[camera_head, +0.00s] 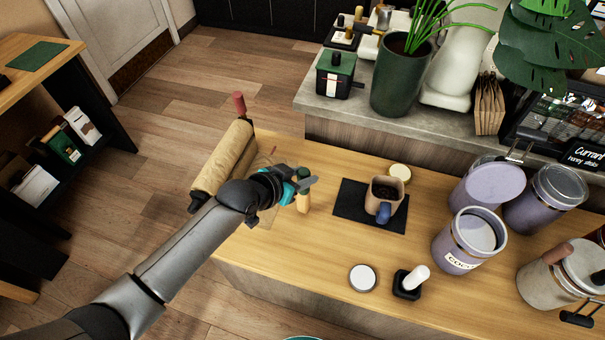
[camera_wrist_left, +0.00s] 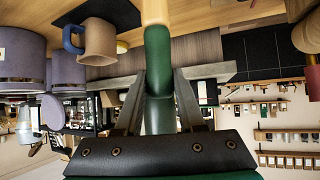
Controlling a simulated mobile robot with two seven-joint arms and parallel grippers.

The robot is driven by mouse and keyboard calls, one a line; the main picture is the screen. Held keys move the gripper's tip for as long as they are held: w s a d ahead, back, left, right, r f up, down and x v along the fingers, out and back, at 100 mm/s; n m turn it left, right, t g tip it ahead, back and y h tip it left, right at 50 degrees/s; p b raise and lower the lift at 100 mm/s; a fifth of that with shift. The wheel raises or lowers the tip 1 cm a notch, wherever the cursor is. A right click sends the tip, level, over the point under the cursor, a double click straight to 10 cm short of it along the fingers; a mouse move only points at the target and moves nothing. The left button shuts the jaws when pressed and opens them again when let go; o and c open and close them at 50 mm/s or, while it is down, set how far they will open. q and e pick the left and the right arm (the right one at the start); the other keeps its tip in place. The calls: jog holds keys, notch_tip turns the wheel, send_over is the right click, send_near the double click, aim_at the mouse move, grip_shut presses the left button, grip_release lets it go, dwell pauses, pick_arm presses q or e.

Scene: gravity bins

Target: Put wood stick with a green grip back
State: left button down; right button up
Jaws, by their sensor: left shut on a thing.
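My left gripper (camera_head: 303,183) is over the wooden counter, to the left of the dark mat. It is shut on the wood stick with a green grip (camera_head: 303,204), whose pale wood end points down towards the counter. In the left wrist view, the fingers of the gripper (camera_wrist_left: 160,85) close on the green grip (camera_wrist_left: 157,48), and the wood part (camera_wrist_left: 154,12) runs off the top edge. I cannot tell whether the stick's lower end touches the counter. My right gripper is not in view.
A brown mug (camera_head: 376,193) stands on a dark mat (camera_head: 351,198). A rolled tan bundle (camera_head: 223,157) lies left of my gripper. A white-topped stick in a black base (camera_head: 408,283), a round lid (camera_head: 363,278) and several jars (camera_head: 457,243) stand to the right. Bare counter (camera_head: 300,250) lies in front.

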pick_arm(q)
jog(key=shift+f+b, duration=0.4)
jog(key=shift+f, duration=0.15)
jog(key=shift+c, duration=2.2)
grip_release()
jog(key=shift+s, duration=0.1)
jog(key=p+v, duration=0.3)
jog(key=v, duration=1.2)
jog(key=shift+a, duration=0.1)
